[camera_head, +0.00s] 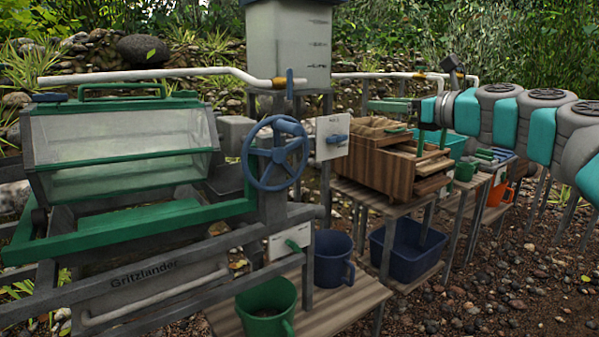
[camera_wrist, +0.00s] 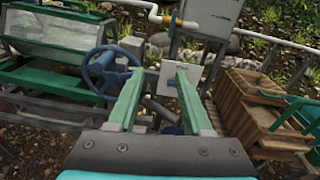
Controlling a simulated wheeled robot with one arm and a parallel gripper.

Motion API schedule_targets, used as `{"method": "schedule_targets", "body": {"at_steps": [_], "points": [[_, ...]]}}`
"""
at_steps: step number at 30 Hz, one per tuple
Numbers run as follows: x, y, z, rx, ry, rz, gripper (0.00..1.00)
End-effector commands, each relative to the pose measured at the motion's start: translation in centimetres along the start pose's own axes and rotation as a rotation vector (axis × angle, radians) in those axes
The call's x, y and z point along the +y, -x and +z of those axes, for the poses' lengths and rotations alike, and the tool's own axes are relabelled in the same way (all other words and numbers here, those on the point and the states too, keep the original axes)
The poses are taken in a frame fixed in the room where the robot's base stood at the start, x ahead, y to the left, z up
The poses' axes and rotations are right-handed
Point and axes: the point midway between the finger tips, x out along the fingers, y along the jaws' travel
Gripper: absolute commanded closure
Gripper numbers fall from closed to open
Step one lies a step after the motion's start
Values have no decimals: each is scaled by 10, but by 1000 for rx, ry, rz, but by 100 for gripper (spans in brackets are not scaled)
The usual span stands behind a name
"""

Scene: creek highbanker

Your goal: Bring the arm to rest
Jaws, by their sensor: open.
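My arm (camera_head: 505,112) reaches in from the right edge in the head view, roughly level, with teal and grey links. My gripper (camera_head: 388,105) is at its left end, in the air above the wooden box (camera_head: 388,168). In the wrist view my gripper (camera_wrist: 160,72) has its two green fingers spread wide apart with nothing between them. Behind the gap are a white plate (camera_wrist: 187,75) with a blue lever and the frame's posts. The fingers appear clear of these things.
A green-framed clear drum machine (camera_head: 125,150) with a blue handwheel (camera_head: 275,153) stands at left. A white tank (camera_head: 288,45) stands behind it. Green (camera_head: 266,308) and blue (camera_head: 333,257) buckets and a dark blue tub (camera_head: 408,248) sit low. Gravel at lower right is open.

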Motion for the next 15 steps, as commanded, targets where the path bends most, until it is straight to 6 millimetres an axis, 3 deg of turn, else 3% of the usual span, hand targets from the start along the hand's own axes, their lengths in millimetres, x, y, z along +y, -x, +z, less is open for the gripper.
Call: {"method": "schedule_targets", "body": {"at_steps": [8,15], "points": [[55,-11,-27,99,193,98,50],[129,-13,-75,230,475,257,50]]}}
